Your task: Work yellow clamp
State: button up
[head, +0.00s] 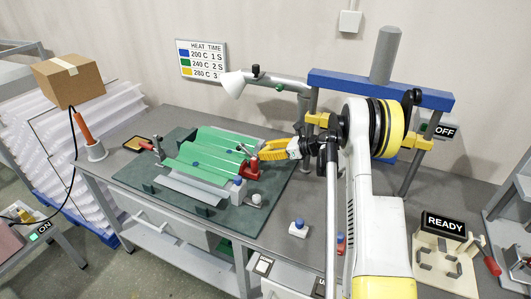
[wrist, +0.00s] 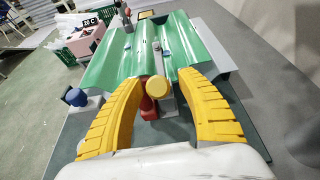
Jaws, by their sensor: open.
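The yellow clamp shows in the wrist view as a round yellow knob (wrist: 158,85) beside a red part and a grey bar, at the near edge of the green corrugated sheet (wrist: 138,50). My gripper (wrist: 163,72) is open, with one curved yellow finger on each side of the knob and gaps between. In the head view my gripper (head: 258,155) reaches in from the right over the sheet's right end (head: 205,150). The clamp's red part (head: 251,171) shows just below the fingers; I cannot make out its yellow knob there. A blue-knobbed clamp (wrist: 75,97) stands left of my left finger.
The sheet lies on a dark green mat (head: 130,176) on the grey bench. Another clamp (head: 158,153) stands at the far end. A blue-topped button (head: 299,225) and a READY stand (head: 444,222) are nearer.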

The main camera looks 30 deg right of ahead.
jog(key=shift+w+a, duration=0.1)
grip_shut()
dwell(0.3)
jog(key=f+t+y+b, duration=0.1)
jog(key=b, duration=0.2)
jog(key=s+d+f+t+y+b, duration=0.1)
jog(key=t+b, duration=0.1)
jog(key=b, duration=0.1)
jog(key=s+f+t+y+b, duration=0.1)
jog(key=b, duration=0.2)
jog(key=shift+d+f+t+y+b, duration=0.2)
jog(key=shift+t+y+b, duration=0.1)
jog(key=shift+b, duration=0.1)
